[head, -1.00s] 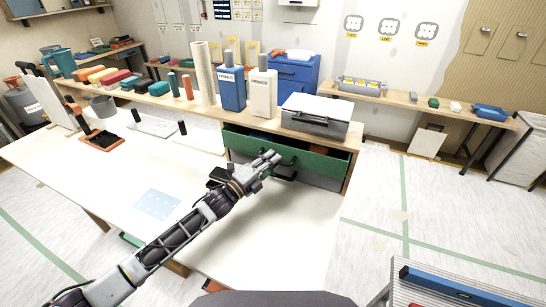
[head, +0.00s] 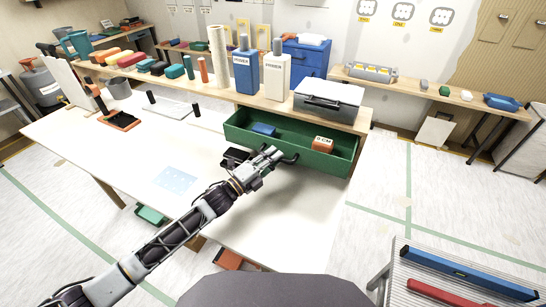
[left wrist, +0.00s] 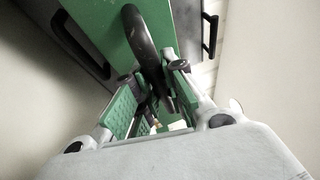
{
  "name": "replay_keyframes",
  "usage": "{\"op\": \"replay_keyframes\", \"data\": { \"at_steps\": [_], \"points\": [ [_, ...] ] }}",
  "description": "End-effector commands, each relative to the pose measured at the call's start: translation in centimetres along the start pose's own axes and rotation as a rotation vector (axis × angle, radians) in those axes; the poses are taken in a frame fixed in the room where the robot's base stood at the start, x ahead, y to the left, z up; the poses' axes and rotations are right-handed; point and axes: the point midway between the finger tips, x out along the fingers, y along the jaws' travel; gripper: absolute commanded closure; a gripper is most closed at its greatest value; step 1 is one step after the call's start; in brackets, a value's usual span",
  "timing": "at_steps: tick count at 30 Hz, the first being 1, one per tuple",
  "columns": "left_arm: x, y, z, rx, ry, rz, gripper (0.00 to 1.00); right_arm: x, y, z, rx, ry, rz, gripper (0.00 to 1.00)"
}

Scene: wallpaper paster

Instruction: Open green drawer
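The green drawer (head: 285,145) under the workbench top is pulled well out, and its inside shows in the head view. A blue item (head: 263,130) and an orange box (head: 322,144) lie in it. My left gripper (head: 277,156) is at the middle of its front. In the left wrist view the curved black handle (left wrist: 145,45) passes between the two fingers (left wrist: 155,85), which close on it. The green drawer front (left wrist: 100,25) fills the area behind. My right gripper is not in view.
A grey case (head: 330,98) stands on the bench top above the drawer, beside two bottles, one blue (head: 245,72) and one white (head: 276,75). The white table (head: 200,160) spreads in front. A step platform (head: 450,275) with a blue level is at the lower right.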

Motion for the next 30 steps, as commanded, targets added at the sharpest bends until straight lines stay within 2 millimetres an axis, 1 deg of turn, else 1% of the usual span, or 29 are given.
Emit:
{"op": "replay_keyframes", "data": {
  "at_steps": [1,5,11,15,20,26,30],
  "points": [
    [0.0,0.2,0.0,0.0,-0.001,0.003,0.82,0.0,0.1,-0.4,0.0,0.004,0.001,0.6],
    [0.0,0.1,0.0,0.0,-0.001,0.003,0.65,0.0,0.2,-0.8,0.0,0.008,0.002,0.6],
    [0.0,0.1,0.0,0.0,-0.001,0.001,0.65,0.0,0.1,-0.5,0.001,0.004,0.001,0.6],
    [0.0,0.1,0.0,0.0,0.0,0.001,0.65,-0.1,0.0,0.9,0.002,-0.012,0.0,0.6],
    [-0.4,0.1,0.0,0.0,-0.001,0.002,0.65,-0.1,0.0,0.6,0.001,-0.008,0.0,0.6],
    [-1.5,0.1,0.1,0.001,-0.002,0.003,0.65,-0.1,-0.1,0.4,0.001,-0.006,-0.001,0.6],
    [-2.6,0.1,0.0,0.0,0.0,0.003,0.65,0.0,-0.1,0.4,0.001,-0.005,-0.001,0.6]
  ]
}}
